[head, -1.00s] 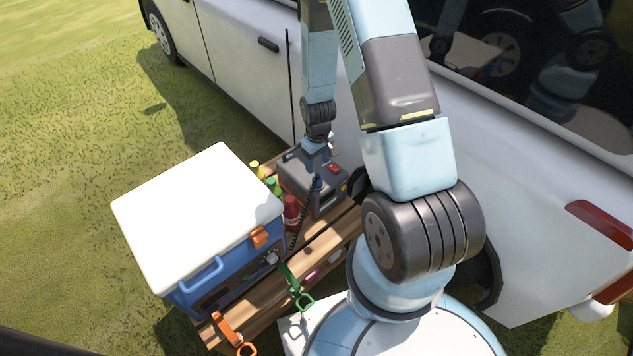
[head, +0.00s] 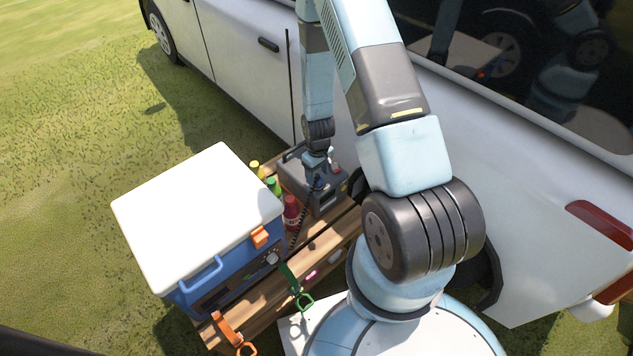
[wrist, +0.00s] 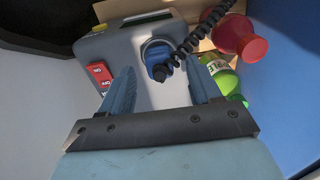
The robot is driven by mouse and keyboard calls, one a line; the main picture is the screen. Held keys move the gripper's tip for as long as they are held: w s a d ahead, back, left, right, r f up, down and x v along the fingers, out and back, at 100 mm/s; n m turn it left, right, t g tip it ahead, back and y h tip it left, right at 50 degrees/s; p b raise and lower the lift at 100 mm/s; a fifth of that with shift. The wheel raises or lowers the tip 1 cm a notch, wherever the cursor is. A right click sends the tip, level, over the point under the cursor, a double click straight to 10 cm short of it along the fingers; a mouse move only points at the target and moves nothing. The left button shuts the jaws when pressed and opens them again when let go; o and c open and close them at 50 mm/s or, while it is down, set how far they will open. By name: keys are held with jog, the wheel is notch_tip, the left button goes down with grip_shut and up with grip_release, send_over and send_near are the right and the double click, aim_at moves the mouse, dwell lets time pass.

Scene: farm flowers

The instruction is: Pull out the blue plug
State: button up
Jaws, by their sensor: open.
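The blue plug (wrist: 158,60) sits in the face of the grey power box (wrist: 105,45), with a black coiled cord (wrist: 195,38) running from it. In the wrist view my gripper (wrist: 165,85) is open, its two blue fingers apart, pointing toward the box with the plug ahead between them. The fingers do not appear to touch the plug. In the head view the grey box (head: 294,170) stands on the wooden bench, and my gripper (head: 317,172) is over it. The plug (head: 318,184) shows small there, and the exact gap is hard to tell.
A red bottle (head: 291,212) and a green bottle (head: 273,187) stand left of the box. A blue cooler with a white lid (head: 195,215) is beside them. The white van (head: 245,75) stands close behind the bench. A red switch (wrist: 99,74) is on the box.

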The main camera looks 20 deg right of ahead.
aim_at(318, 175)
jog(key=shift+f, duration=1.55)
grip_shut()
dwell(0.5)
jog(key=shift+r, duration=0.15)
jog(key=shift+r, duration=2.85)
